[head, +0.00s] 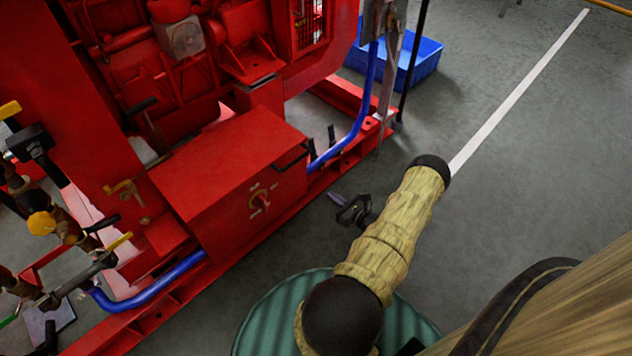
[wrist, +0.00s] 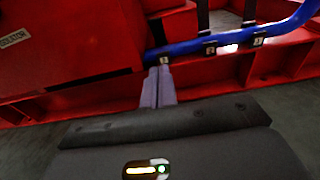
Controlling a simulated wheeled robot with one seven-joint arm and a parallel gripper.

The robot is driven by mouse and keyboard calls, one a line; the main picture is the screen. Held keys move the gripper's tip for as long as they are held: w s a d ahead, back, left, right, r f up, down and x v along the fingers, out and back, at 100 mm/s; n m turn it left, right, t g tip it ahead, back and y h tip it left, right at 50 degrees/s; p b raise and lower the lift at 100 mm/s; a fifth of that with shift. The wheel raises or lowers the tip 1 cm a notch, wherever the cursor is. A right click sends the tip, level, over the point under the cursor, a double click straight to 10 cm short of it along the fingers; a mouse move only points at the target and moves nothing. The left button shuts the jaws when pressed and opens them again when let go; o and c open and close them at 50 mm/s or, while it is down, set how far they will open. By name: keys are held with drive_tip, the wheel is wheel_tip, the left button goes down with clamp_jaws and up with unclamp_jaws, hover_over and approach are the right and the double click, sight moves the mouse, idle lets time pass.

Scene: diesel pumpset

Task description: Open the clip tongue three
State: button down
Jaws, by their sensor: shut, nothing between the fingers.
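A blue hose (wrist: 185,49) runs along the red base frame in the wrist view, with small numbered labels on it. The label nearest my gripper (wrist: 158,72) seems to read 3, but it is small. Clip tongue three itself is not clearly visible; the fingertips cover or adjoin that spot. My gripper's fingers are shut together with nothing between them. Their tips overlap the hose's lower edge just below that label; I cannot tell whether they touch. In the head view my gripper (head: 336,198) is beside the base frame, below the blue hose (head: 352,128).
Dark upright strips rise behind the other two labels (wrist: 210,48). A red box (head: 230,175) stands left of the hose. The red base rail (head: 345,155) borders the grey floor. A blue crate (head: 425,62) stands behind. Open floor (head: 530,160) lies to the right.

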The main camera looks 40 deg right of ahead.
drive_tip(key=w+a+r+b, duration=0.1)
drive_tip(key=w+b, duration=0.5)
drive_tip(key=w, duration=0.6)
drive_tip(key=shift+w+r, duration=0.3)
drive_tip(key=shift+w, duration=0.05)
drive_tip(key=shift+r, duration=0.1)
drive_tip(key=w+r+p, duration=0.1)
drive_tip(key=p, duration=0.2)
drive_tip(key=shift+w+a+r, duration=0.1)
drive_tip(key=shift+w+r, duration=0.15)
drive_tip(key=shift+r, duration=0.15)
drive_tip(key=shift+s+f, duration=0.1)
